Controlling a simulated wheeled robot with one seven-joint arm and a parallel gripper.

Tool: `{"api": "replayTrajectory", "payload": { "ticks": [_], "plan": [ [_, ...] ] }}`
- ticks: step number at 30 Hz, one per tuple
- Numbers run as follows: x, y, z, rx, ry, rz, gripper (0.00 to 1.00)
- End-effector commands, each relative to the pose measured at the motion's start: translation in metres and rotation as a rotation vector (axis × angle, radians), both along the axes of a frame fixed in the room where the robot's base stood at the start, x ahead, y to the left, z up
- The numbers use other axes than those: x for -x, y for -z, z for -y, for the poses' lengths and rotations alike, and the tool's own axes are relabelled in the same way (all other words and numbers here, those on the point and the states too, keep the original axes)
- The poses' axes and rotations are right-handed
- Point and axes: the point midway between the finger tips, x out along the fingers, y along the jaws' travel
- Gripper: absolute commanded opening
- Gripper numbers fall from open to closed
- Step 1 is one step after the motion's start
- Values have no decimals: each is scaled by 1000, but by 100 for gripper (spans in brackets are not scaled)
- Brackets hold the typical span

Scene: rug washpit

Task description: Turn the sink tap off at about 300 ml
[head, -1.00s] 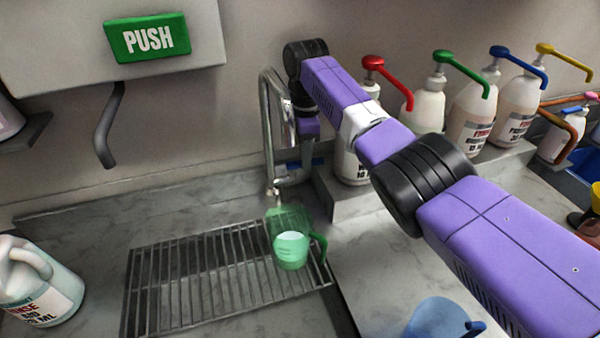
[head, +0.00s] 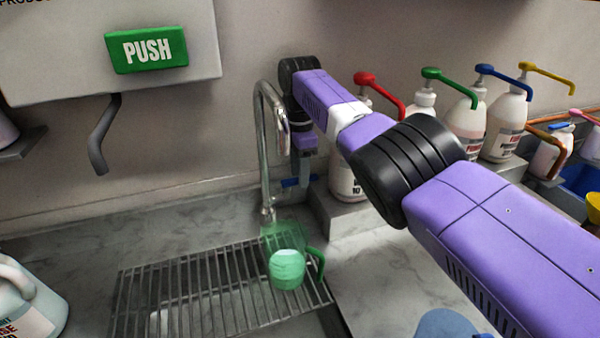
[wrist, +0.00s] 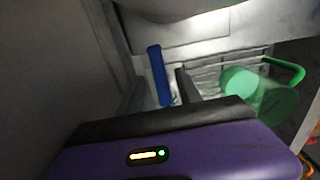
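The chrome sink tap (head: 262,140) rises behind a wire rack and curves over at the top. Its blue lever (head: 290,183) points sideways near the base; it also shows upright in the wrist view (wrist: 157,72). A clear green jug (head: 283,240) with a green handle stands on the rack, with pale liquid in its lower part. I cannot read its level, nor make out a water stream. My gripper (wrist: 161,84) points down at the lever, its two dark fingers apart with the lever showing between them. I cannot tell whether they touch it.
The wire rack (head: 150,300) covers the basin. Pump bottles (head: 467,120) stand on a ledge at right, behind my arm. A white jug (head: 30,305) is at left. A PUSH dispenser (head: 147,50) hangs on the wall. A blue vessel (head: 445,324) shows at bottom right.

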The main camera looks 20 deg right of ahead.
Motion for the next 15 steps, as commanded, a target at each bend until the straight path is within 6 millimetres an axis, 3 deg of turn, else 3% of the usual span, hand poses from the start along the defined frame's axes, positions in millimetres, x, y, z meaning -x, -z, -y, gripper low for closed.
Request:
{"api": "replayTrajectory", "payload": {
  "ticks": [8,15],
  "plan": [
    [0,-1,0,-1,1,-1,41],
    [0,-29,0,-1,1,2,41]
  ]
}}
